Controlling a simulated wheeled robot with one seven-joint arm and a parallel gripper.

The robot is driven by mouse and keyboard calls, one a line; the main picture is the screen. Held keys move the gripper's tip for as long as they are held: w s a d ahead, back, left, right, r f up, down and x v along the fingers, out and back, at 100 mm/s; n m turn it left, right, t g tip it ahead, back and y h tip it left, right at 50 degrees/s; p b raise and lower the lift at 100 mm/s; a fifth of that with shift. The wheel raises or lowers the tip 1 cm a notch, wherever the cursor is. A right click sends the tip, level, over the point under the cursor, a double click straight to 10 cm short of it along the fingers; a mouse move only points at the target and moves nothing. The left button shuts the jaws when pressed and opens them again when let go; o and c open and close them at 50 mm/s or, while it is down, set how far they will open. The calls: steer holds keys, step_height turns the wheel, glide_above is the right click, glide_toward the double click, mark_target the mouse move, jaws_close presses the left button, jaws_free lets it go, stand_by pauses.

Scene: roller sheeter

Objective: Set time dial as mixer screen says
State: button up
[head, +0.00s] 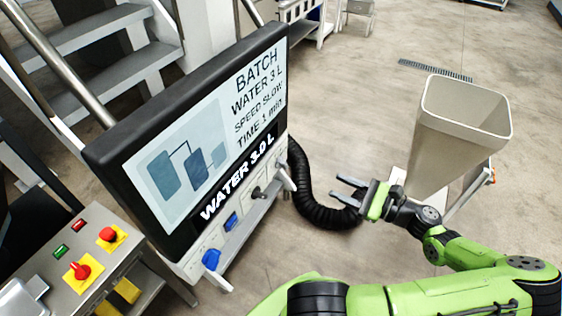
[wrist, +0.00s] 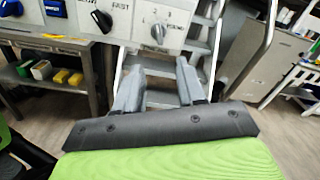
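The mixer screen (head: 205,135) in the head view reads BATCH, WATER 3 L, SPEED SLOW, TIME 1 min, with WATER 3.0 L on a strip below. The grey time dial (wrist: 158,33) is on the panel at the top of the wrist view, with small numbers around it; I cannot tell its setting. It seems to be the light knob (head: 285,178) at the panel's right end in the head view. My gripper (head: 337,189) is to its right, apart from the panel. In the wrist view my gripper (wrist: 160,78) is open and empty, its fingers below the dial.
A black speed knob (wrist: 102,20) marked FAST sits left of the dial. Blue handles (head: 211,258) are further left. A black hose (head: 315,205) curves behind my gripper. A beige bin (head: 455,140) stands right. A button console (head: 75,255) is lower left.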

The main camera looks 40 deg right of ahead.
mark_target(287, 166)
steer(key=x, duration=1.4)
steer(key=shift+w+a+f+b, duration=0.1)
steer(key=shift+w+a+b, duration=0.2)
steer(key=shift+w, duration=0.05)
jaws_close()
